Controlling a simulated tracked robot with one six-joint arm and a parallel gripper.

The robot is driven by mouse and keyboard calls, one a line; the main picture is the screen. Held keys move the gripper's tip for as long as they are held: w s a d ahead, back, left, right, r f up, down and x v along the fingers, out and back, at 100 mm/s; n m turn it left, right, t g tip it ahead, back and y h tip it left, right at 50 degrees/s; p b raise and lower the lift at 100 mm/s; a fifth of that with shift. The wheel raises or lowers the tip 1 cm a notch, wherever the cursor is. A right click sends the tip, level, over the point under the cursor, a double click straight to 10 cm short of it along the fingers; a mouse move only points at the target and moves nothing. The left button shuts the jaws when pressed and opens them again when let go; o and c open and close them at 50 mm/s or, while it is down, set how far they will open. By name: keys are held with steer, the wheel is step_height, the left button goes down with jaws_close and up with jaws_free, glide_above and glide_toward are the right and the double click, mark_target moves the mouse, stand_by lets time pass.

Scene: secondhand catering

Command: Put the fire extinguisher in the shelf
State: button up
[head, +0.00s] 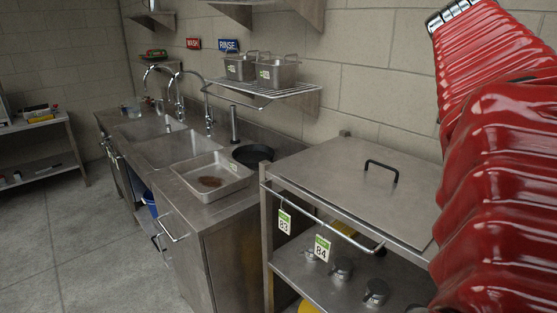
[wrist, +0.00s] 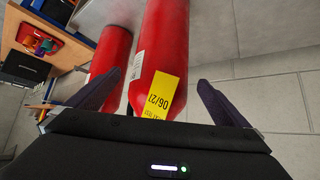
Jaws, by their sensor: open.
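Two red fire extinguishers show in the wrist view. The head view shows neither extinguisher nor my gripper. A wire wall shelf (head: 297,92) holds two metal pans there, and a steel unit (head: 350,262) has an open lower shelf. I cannot tell which shelf the task means.
In the head view, a sink counter (head: 222,205) runs along the wall with a tray (head: 210,172) and black pan (head: 252,153). A low rack (head: 65,130) stands far left. Open floor (head: 80,230) lies left. In the wrist view, a wooden unit (wrist: 80,47) stands left.

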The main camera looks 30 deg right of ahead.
steer(key=shift+x, duration=0.95)
steer(key=x, duration=0.5)
steer(key=shift+d+f, duration=0.1)
steer(key=shift+d, duration=0.05)
steer(key=shift+c, duration=0.5)
steer(key=c, duration=1.8)
steer(key=shift+r, duration=0.25)
steer(key=shift+c, duration=0.2)
